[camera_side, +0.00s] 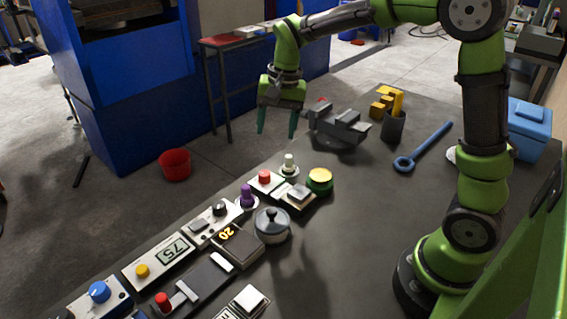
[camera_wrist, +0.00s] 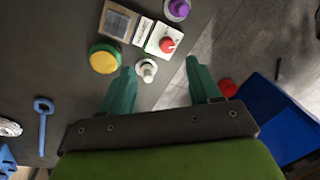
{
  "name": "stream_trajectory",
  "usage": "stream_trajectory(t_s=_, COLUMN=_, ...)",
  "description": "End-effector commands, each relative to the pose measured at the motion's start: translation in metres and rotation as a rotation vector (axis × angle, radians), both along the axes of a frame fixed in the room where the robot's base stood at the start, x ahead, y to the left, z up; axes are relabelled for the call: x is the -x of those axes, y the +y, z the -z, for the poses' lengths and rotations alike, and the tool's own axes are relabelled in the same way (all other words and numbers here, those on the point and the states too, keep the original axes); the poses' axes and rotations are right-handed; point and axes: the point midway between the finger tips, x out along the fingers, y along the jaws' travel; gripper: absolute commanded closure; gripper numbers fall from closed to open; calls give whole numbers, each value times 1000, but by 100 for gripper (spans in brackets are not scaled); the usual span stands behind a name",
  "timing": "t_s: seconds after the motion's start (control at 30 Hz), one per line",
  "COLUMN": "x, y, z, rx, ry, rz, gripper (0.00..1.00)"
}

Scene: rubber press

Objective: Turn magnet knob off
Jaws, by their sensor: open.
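My gripper (camera_side: 277,133) is open and empty, pointing down above the far end of the row of controls; its two green fingers also show in the wrist view (camera_wrist: 160,66). No readable label marks the magnet knob. Candidate knobs are a pale knob (camera_side: 289,162), a purple knob (camera_side: 247,195), a black knob (camera_side: 219,208) on a white box, and a blue knob (camera_side: 99,292) at the near left. In the wrist view the pale knob (camera_wrist: 147,69) lies between the finger lines, nearer the left finger, apart from it. The purple knob (camera_wrist: 178,7) is at the top edge.
A red button (camera_side: 264,177), a yellow button (camera_side: 320,178) and a grey lidded round pot (camera_side: 272,226) crowd the controls. A vise (camera_side: 337,130), a dark cup (camera_side: 393,127) and a blue wrench (camera_side: 425,146) lie beyond. The middle of the table is clear. A red bucket (camera_side: 175,165) stands on the floor.

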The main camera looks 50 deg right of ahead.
Motion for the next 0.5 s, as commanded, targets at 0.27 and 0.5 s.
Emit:
stream_trajectory(t_s=0.27, x=-50, y=-14, z=-2, rx=13, ry=78, rz=385, gripper=38)
stream_trajectory(t_s=0.5, x=-46, y=-13, z=10, rx=5, ry=100, rz=462, gripper=38)
